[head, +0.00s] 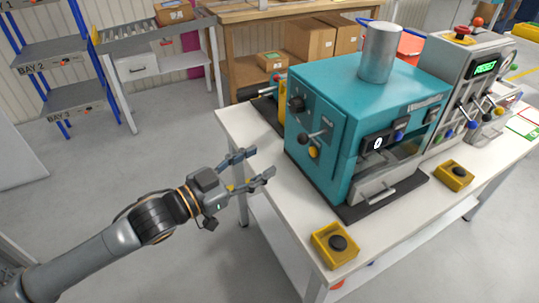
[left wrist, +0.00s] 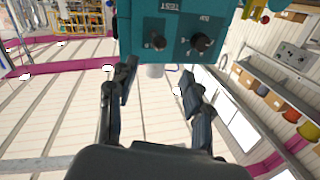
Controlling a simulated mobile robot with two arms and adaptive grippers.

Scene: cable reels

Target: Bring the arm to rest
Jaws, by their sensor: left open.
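My left gripper (head: 256,168) is open and empty in the head view. My right gripper is not in view.
Yellow button boxes (head: 322,252) sit along the table's front edge. A grey control panel (head: 470,85) with levers stands right of the machine, and a metal cylinder (head: 379,55) stands on top. Blue shelving (head: 60,60) is at the back left. The floor at left is clear.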

